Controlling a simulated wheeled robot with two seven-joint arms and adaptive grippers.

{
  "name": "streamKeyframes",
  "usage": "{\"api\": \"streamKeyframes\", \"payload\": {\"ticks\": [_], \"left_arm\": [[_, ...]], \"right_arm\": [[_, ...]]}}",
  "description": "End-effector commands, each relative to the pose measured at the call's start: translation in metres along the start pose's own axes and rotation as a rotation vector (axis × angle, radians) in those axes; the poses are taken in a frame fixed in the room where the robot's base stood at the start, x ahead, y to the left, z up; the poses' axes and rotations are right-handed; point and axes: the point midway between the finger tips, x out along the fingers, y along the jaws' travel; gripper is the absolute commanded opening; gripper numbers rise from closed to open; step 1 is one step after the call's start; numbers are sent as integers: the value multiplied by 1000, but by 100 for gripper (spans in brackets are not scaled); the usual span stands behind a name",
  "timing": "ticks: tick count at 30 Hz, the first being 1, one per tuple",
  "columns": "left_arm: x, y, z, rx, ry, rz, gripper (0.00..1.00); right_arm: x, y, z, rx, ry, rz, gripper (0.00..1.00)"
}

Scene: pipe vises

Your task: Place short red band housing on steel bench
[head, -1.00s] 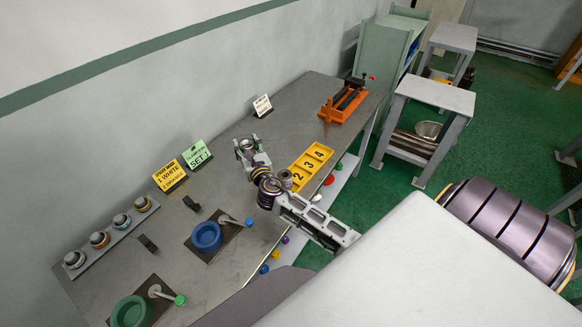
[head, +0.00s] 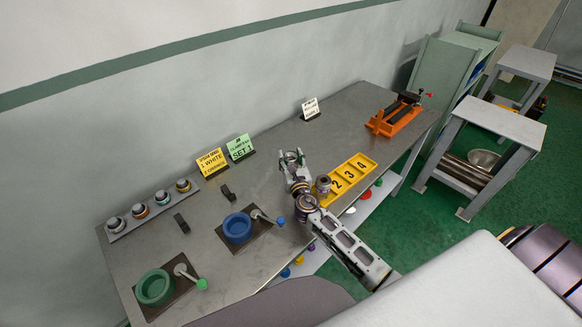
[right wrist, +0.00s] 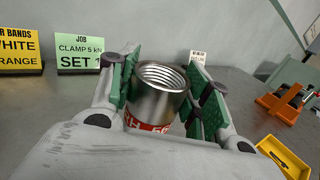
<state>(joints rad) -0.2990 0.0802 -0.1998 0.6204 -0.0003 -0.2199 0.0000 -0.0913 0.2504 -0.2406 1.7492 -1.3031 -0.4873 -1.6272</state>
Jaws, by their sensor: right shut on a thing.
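In the right wrist view my right gripper (right wrist: 158,100) is shut on a steel housing (right wrist: 160,95) with a threaded open top and a red band with white letters. The housing is roughly upright, between green finger pads; its bottom is hidden. In the head view the right gripper (head: 292,160) is over the steel bench (head: 270,110), left of the yellow numbered tray (head: 363,163). I cannot tell whether the housing touches the bench. My left gripper is not in view.
Another metal part (head: 322,184) stands at the tray's near end. Blue (head: 238,228) and green (head: 155,288) round vises lie to the left. A yellow sign (head: 212,163) and green sign (head: 240,148) stand behind. An orange vise (head: 397,118) is at the far right. Bench behind the gripper is clear.

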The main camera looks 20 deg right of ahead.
Motion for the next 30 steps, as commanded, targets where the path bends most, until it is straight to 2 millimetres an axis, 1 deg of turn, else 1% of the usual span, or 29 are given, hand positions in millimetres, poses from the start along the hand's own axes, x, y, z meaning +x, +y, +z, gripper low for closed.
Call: {"api": "streamKeyframes", "payload": {"ticks": [4,8,14,18,24,30], "left_arm": [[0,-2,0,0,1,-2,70],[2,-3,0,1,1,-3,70],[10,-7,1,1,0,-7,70],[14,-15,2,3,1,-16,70],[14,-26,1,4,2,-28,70],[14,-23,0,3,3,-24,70]], "right_arm": [[0,0,2,0,-3,0,10],[0,0,-3,-1,-2,0,10],[0,0,-22,-1,-1,-1,10],[0,0,-34,-1,-1,-1,10],[0,0,-36,0,-3,0,10],[0,0,-36,0,-3,0,10]]}}
